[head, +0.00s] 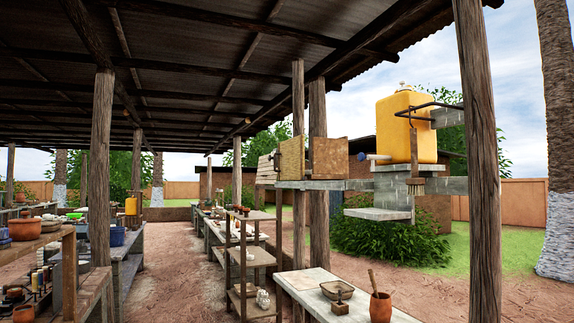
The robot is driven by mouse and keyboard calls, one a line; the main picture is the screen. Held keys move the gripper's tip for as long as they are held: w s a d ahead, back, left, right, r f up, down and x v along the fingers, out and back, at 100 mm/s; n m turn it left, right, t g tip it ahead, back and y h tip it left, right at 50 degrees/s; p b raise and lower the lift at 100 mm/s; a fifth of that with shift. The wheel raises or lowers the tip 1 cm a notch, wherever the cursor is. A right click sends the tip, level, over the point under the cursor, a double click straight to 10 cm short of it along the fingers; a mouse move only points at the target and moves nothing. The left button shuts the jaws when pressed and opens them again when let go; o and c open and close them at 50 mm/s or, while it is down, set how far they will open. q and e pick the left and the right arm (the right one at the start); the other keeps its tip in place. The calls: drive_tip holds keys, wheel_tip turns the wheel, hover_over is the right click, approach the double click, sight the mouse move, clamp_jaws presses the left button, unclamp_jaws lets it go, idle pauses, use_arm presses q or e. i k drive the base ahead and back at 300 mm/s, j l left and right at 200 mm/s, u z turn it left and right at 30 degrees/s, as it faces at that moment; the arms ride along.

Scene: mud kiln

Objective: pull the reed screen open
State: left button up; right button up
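No clearly identifiable reed screen shows in the head view. Upright tan panels stand on a raised ledge (340,184) between posts in the middle right; one is a woven-looking tan panel (291,158) and another a browner panel (329,158). A pale slatted panel (266,170) is at their left. I cannot tell whether any of these is the screen. Neither of my grippers is in view.
A wooden post (478,160) stands close at the right. A yellow water container (406,128) sits on grey blocks. A pale table (338,300) holds a bowl and a pot. A wooden shelf rack (250,258) and cluttered benches stand left; a dirt aisle (172,265) runs between them.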

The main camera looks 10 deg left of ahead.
sight(292, 152)
drive_tip(key=i+j+u, duration=0.1)
drive_tip(key=i+u, duration=0.35)
drive_tip(key=i, duration=0.35)
drive_tip(key=i+j+u, duration=0.15)
drive_tip(key=i+u, duration=0.15)
drive_tip(key=i, duration=0.7)
drive_tip(key=i+l+u, duration=0.1)
drive_tip(key=i+u, duration=0.2)
drive_tip(key=i, duration=0.65)
